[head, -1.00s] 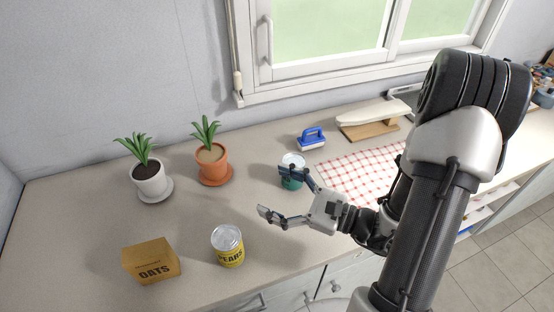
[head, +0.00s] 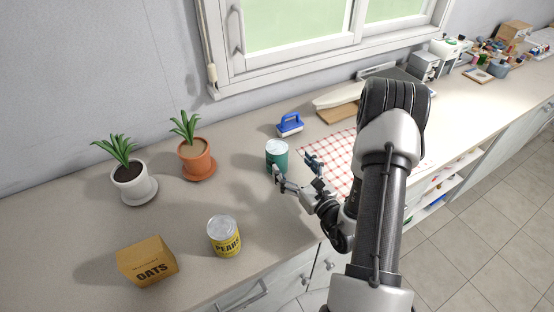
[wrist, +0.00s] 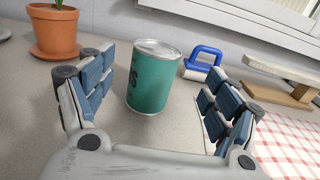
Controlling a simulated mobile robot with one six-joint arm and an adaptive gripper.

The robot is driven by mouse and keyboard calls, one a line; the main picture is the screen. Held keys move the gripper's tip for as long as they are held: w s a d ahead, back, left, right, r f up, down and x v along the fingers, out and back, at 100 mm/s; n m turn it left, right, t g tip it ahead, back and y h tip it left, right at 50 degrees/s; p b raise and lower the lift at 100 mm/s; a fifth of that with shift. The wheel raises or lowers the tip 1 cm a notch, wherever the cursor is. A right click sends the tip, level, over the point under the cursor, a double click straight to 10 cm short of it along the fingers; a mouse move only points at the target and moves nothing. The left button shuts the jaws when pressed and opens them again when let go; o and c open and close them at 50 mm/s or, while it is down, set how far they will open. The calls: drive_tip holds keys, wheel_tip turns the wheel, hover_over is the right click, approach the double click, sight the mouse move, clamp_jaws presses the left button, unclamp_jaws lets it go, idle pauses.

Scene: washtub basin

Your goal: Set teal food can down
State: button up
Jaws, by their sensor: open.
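The teal food can (head: 277,156) stands upright on the counter, left of the checked cloth. In the wrist view the teal can (wrist: 154,80) stands ahead of my gripper, between the lines of the two spread fingers, with bare counter showing on both sides of it. My gripper (head: 295,169) is open and empty, on the window-away side of the can. In the wrist view my gripper (wrist: 156,107) shows both padded fingers wide apart. In the head view one finger overlaps the can's lower edge; I cannot tell whether it touches.
A yellow pears can (head: 224,236) and an oats box (head: 147,262) stand at the front left. Two potted plants, one terracotta (head: 196,160) and one white (head: 133,186), stand near the wall. A blue-handled brush (head: 290,125) is behind the can. A red-checked cloth (head: 340,150) lies right.

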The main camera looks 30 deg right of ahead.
sight(283, 155)
drive_tip(key=w, duration=0.2)
drive_tip(key=shift+w, duration=0.3)
drive_tip(key=w, duration=0.1)
drive_tip(key=w+b, duration=0.1)
drive_tip(key=w, duration=0.2)
drive_tip(key=shift+w+a+f, duration=0.2)
drive_tip(key=shift+a+f, duration=0.15)
drive_tip(key=shift+w+r+b, duration=0.1)
drive_tip(key=shift+w+b, duration=0.2)
drive_tip(key=shift+w, duration=0.05)
drive_tip(key=c, duration=1.5)
drive_tip(key=shift+c, duration=0.7)
drive_tip(key=shift+r, duration=0.15)
